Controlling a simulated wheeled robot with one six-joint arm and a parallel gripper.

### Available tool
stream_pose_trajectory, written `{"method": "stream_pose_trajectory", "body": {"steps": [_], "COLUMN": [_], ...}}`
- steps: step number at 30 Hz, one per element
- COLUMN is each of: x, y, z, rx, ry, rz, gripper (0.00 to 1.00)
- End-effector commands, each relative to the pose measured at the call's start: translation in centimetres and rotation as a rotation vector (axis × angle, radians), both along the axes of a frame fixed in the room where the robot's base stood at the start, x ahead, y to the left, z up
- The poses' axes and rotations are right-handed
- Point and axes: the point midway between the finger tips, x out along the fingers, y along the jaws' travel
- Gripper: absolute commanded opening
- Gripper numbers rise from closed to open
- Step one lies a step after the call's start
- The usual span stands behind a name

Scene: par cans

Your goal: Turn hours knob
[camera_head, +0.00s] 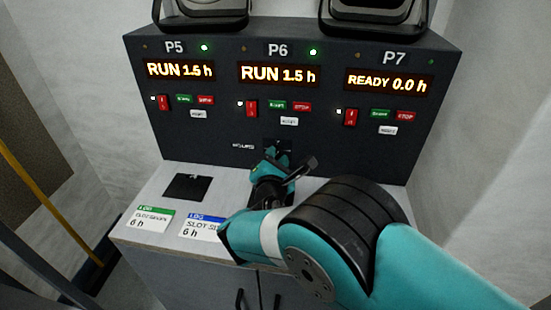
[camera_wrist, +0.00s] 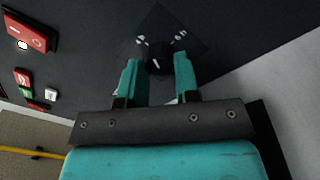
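The hours knob (camera_wrist: 158,58) is a small round black knob with a light pointer line, on a dark square plate on the panel face. My gripper (camera_wrist: 159,72) is open, with one teal finger on each side of the knob. A gap shows between the knob and the fingers, though contact on the far sides is hard to judge. In the head view my gripper (camera_head: 278,163) is at the lower middle of the control panel (camera_head: 190,138), right of the "HOURS" label (camera_head: 243,146), and hides the knob.
The P5 display (camera_head: 180,70) and P6 display (camera_head: 279,74) read RUN 1.5 h. The P7 display (camera_head: 388,82) reads READY 0.0 h. Red rocker switches and coloured buttons sit below each. Two labelled cards, one green-edged (camera_head: 150,220) and one blue-edged (camera_head: 201,228), lie on the counter.

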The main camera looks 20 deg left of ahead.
Motion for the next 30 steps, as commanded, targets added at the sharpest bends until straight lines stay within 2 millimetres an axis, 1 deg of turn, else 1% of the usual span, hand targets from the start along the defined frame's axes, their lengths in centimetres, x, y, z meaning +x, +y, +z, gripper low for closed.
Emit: {"method": "stream_pose_trajectory", "body": {"steps": [8,14,30], "x": [-0.01,-0.01,-0.05], "y": [0.00,0.03,0.10], "z": [-0.15,-0.39,-0.66], "rx": [0.027,0.121,0.596], "ry": [0.006,0.029,0.142], "rz": [0.000,0.000,0.002], "gripper": [0.06,0.06,0.06]}}
